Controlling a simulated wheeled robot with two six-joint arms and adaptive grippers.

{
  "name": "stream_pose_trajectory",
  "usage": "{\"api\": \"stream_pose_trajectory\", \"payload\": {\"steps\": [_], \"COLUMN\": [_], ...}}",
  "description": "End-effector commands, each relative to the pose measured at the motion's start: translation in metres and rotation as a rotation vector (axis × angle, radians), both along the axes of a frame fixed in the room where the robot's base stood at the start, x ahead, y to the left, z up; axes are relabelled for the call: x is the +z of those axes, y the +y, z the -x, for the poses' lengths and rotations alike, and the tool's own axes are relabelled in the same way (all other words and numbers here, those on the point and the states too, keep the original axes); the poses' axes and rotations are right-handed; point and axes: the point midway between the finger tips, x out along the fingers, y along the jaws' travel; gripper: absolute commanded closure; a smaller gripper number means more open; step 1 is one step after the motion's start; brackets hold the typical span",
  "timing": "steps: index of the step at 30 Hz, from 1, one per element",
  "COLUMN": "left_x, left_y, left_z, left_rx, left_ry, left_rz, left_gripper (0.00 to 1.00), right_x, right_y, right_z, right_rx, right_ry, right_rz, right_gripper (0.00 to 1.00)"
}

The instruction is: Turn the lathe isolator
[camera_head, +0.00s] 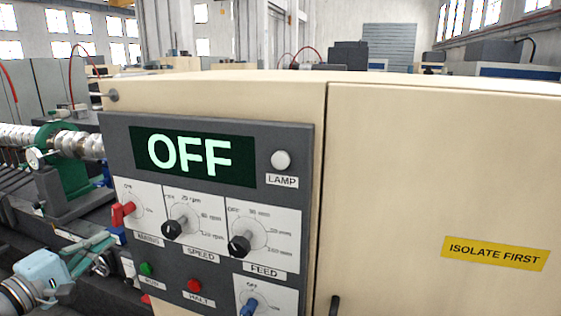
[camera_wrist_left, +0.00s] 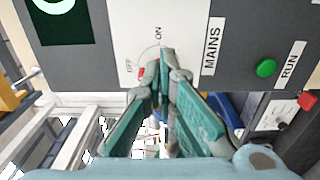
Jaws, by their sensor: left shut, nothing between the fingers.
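A red rotary switch (camera_head: 123,213) labelled MAINS is at the left of the dark control panel (camera_head: 215,125). In the left wrist view, part of its red handle (camera_wrist_left: 141,73) shows near the OFF mark; my fingers hide the rest. My left gripper (camera_head: 108,238) is just below and left of this switch in the head view. In the left wrist view its green fingertips (camera_wrist_left: 163,66) are shut and empty, in front of the switch plate. Whether they touch the handle I cannot tell. The panel's display (camera_head: 195,156) reads OFF. My right gripper is not in view.
Black SPEED (camera_head: 173,229) and FEED (camera_head: 239,246) knobs, a green RUN button (camera_head: 146,269) and a red HALT button (camera_head: 194,286) are close by. A blue knob (camera_head: 249,306) is lower. Another red handle (camera_wrist_left: 307,100) shows in the wrist view. A yellow ISOLATE FIRST sign (camera_head: 495,253) is at right.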

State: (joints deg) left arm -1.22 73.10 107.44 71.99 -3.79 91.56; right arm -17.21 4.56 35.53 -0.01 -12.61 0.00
Motion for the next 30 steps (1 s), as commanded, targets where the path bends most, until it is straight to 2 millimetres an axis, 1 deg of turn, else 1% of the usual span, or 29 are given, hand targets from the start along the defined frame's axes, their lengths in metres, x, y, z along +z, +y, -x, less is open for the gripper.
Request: {"api": "stream_pose_trajectory", "payload": {"steps": [1,3,5,6,7,9,12,16,30], "left_x": [-0.013,-0.014,-0.009,-0.008,-0.005,0.000,0.000,-0.003,-0.004], "left_y": [-0.001,-0.004,-0.005,-0.009,-0.011,-0.014,-0.016,-0.018,-0.016], "left_z": [-0.004,-0.008,-0.019,-0.026,-0.030,-0.040,-0.050,-0.055,-0.055], "left_rx": [-0.001,-0.003,0.005,-0.001,-0.004,-0.004,-0.003,-0.004,-0.002], "left_ry": [-0.007,-0.009,-0.010,-0.010,-0.008,-0.003,-0.002,0.000,0.001], "left_rz": [0.001,0.003,0.012,0.012,0.012,0.009,0.004,-0.001,-0.001], "left_gripper": [1.00,1.00,1.00,1.00,1.00,1.00,1.00,1.00,1.00], "right_x": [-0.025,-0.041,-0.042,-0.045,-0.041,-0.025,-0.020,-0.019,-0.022], "right_y": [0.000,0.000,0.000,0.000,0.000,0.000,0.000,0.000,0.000], "right_z": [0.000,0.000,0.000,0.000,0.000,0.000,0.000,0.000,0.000], "right_rx": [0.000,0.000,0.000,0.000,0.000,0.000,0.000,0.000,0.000], "right_ry": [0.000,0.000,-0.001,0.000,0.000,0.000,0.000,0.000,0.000], "right_rz": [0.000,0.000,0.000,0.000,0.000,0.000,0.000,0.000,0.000], "right_gripper": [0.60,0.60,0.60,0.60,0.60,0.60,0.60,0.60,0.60]}}
